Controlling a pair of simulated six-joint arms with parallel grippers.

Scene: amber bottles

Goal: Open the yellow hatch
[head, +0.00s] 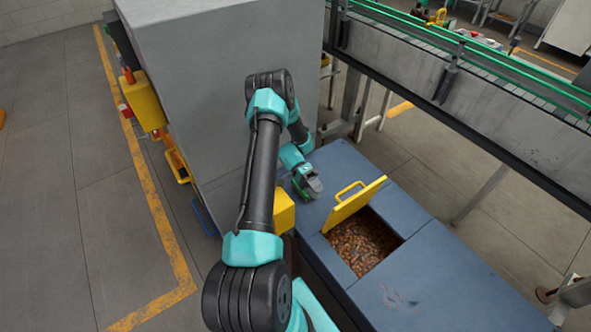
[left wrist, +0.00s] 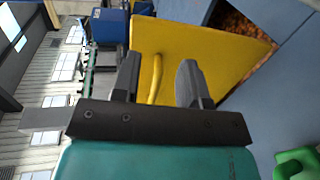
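The yellow hatch (head: 353,204) stands raised on the blue bin top, tilted up from the opening. Amber bottles (head: 360,243) fill the opening beneath it. Its yellow handle (head: 349,189) is on the face toward my left gripper. My left gripper (head: 314,187) is just left of the hatch, apart from it in the head view. In the left wrist view the gripper (left wrist: 158,82) has its two fingers spread, with the handle (left wrist: 156,78) showing between them and the hatch (left wrist: 200,50) behind. I cannot tell whether the fingers touch the handle. My right gripper is not in view.
The blue bin top (head: 440,285) is clear to the right of the opening. A large grey cabinet (head: 205,90) stands behind my left arm. A conveyor (head: 470,75) runs above and behind the bin. A green object (left wrist: 298,162) shows at the wrist view's lower right.

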